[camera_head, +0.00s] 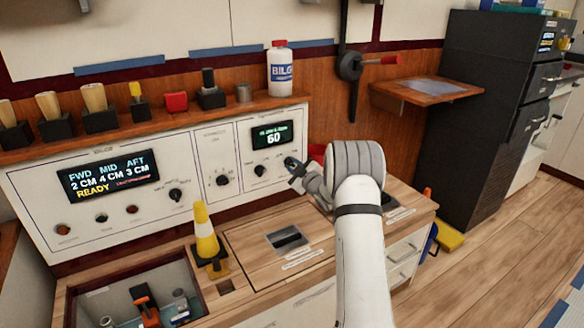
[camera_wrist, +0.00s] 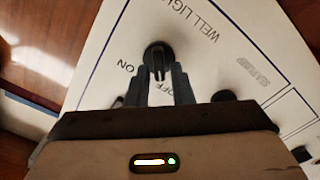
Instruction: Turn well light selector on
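The well light selector (camera_wrist: 158,55) is a round black knob with a raised bar on a white panel. In the wrist view its label reads WELL LIGHT, with ON at its left and OFF below. The bar points down toward OFF. My gripper (camera_wrist: 162,70) is at the knob, with one finger on each side of the bar. The fingers stand apart, and panel with the OFF lettering shows between them. I cannot tell whether either finger touches the bar. In the head view my gripper (camera_head: 292,169) is at the panel's right end and partly covers the selector.
Another black knob (camera_wrist: 223,96) lies close right of my gripper. The head view shows other knobs (camera_head: 222,180) left of it and a display (camera_head: 272,134) above. A yellow cone (camera_head: 206,236) stands on the counter beside an open well (camera_head: 86,293).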

